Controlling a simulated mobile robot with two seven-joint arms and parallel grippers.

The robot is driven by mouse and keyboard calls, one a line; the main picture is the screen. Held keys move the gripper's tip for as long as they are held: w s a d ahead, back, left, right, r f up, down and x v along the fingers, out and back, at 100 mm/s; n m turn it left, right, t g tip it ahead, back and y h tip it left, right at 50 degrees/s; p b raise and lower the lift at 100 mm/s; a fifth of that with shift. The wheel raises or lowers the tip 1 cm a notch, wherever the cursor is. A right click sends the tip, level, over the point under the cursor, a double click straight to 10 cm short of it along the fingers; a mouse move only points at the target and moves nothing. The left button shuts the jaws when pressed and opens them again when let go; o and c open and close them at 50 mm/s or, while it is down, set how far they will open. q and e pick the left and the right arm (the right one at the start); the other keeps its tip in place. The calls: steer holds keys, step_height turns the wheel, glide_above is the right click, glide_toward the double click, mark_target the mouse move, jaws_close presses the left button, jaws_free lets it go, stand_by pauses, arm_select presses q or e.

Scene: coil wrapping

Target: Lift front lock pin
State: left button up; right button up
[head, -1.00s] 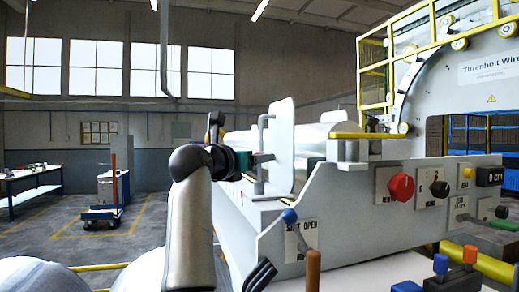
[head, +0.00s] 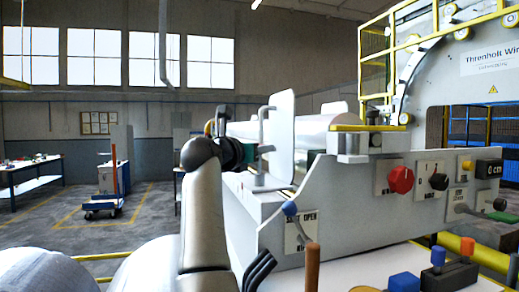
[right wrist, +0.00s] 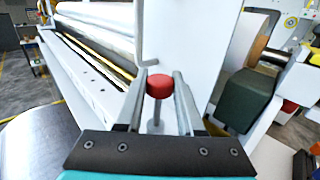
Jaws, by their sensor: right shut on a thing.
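In the right wrist view the front lock pin has a red round knob (right wrist: 160,87) on a thin grey shaft (right wrist: 157,122). My right gripper (right wrist: 159,80) is shut on the knob, with one finger on each side. The shaft runs down below the knob; its lower end is hard to make out. In the head view my right gripper (head: 262,150) is at the near end of the machine, beside a white upright plate (head: 281,135), and the knob is too small or hidden to make out. My left gripper is not in view.
A bent grey handle (right wrist: 149,40) stands just behind the knob, close to the fingers. A dark green block (right wrist: 243,100) is to the right. The control panel with a red knob (head: 401,179) is to the right in the head view. Open floor (head: 140,225) lies left.

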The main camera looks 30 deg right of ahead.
jaws_close()
stand_by(0.8)
